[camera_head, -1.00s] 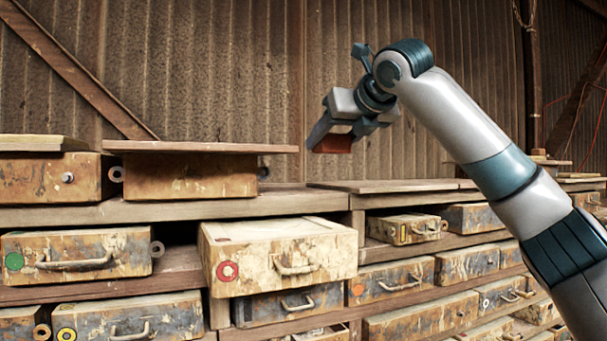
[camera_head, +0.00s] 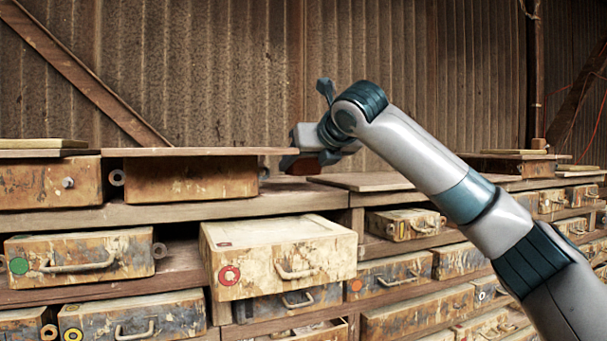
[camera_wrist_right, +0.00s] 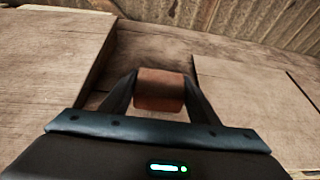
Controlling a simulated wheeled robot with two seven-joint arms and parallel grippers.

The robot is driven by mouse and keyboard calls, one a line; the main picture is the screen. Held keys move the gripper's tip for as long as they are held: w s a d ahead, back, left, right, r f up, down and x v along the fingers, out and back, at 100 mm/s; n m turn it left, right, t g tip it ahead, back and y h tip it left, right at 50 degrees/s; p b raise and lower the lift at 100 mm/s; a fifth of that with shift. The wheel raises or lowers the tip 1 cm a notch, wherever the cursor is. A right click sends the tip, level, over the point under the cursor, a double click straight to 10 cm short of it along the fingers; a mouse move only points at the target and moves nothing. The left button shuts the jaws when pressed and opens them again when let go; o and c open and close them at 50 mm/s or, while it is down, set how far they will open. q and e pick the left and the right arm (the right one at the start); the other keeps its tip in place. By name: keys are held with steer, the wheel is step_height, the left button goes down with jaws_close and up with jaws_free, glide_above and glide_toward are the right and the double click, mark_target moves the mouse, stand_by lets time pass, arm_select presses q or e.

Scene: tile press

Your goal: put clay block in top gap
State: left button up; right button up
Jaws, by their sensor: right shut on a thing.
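A red-brown clay block (camera_wrist_right: 160,92) sits between the two fingers of my right gripper (camera_wrist_right: 158,95) in the right wrist view. My right gripper (camera_head: 297,165) is shut on it. In the head view the clay block (camera_head: 300,169) shows only in part below the gripper, just right of the end of the upper left board. In the wrist view a darker recessed gap (camera_wrist_right: 150,50) lies between two raised boards, behind the block. Whether the block touches the surface below cannot be told. My left gripper is not in view.
A thin board (camera_head: 200,151) lies over the top left drawers, and another board (camera_head: 385,181) lies to the right. A cream drawer (camera_head: 280,255) with a red ring juts out from the shelves below. A corrugated wall (camera_head: 230,70) stands behind.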

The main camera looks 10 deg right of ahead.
mark_target(309, 173)
step_height(309, 173, down, 3)
steer(key=shift+d+r+p, duration=0.1)
steer(key=shift+r+p, duration=0.1)
steer(key=shift+p, duration=0.35)
steer(key=shift+f, duration=0.1)
steer(key=shift+f, duration=0.1)
steer(key=o, duration=1.2)
steer(key=shift+f, duration=0.1)
steer(key=shift+s+r, duration=0.1)
steer(key=shift+r, duration=0.1)
steer(key=shift+s+b, duration=0.25)
steer(key=shift+b, duration=0.1)
steer(key=b+v, duration=0.4)
steer(key=v, duration=0.7)
steer(key=shift+r+b, duration=0.25)
steer(key=shift+b, duration=0.15)
